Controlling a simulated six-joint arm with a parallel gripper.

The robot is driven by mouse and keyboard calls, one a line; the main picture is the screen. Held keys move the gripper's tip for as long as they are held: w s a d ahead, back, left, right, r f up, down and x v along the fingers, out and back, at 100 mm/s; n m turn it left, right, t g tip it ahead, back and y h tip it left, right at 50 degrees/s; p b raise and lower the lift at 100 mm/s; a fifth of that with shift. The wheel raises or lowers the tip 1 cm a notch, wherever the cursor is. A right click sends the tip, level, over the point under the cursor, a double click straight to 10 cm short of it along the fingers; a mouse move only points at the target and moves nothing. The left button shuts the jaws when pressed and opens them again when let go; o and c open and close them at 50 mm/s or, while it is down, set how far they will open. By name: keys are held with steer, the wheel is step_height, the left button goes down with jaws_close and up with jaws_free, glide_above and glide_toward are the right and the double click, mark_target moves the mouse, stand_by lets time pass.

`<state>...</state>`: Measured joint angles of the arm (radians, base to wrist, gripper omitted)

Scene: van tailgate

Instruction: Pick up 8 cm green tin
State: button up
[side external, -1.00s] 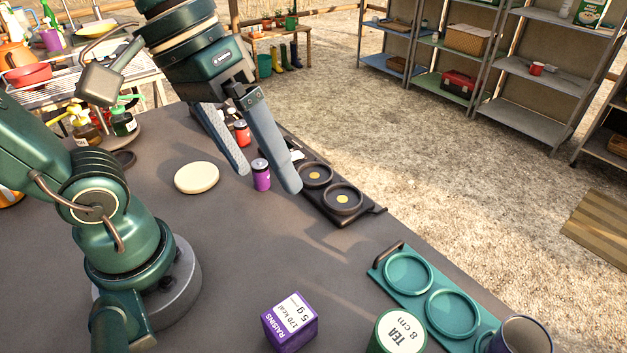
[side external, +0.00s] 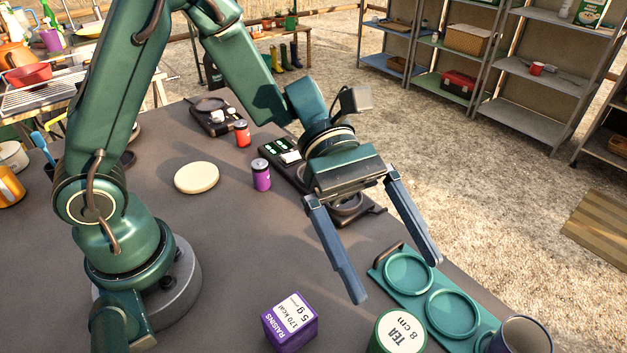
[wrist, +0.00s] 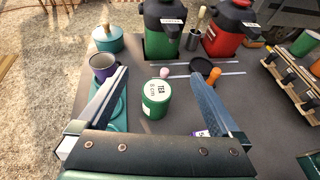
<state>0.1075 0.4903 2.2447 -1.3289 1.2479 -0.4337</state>
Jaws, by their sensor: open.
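The green tin (side external: 396,334) has a white lid marked "TEA 8 cm" and stands upright at the front of the table, cut off by the lower edge of the side view. In the wrist view the tin (wrist: 156,97) stands ahead of my gripper, between the lines of the two fingers. My gripper (side external: 398,281) is open and empty, above the table and behind the tin in the side view. Its fingers also show in the wrist view (wrist: 162,85), spread wide and apart from the tin.
A teal tray (side external: 409,272) with round recesses lies beside the tin, with a purple mug (side external: 520,337) at its end. A purple raisins box (side external: 290,322) stands left of the tin. The wrist view shows green (wrist: 161,35) and red (wrist: 228,35) dispensers beyond it.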

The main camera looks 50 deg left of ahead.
glide_toward(393, 345)
steer(key=d+f, duration=0.1)
steer(key=f, duration=0.1)
steer(key=d+f, duration=0.1)
steer(key=f, duration=0.1)
steer(key=d+f, duration=0.2)
steer(key=shift+w, duration=0.4)
steer(key=shift+x, duration=2.5)
steer(key=shift+f, duration=0.1)
steer(key=c, duration=1.5)
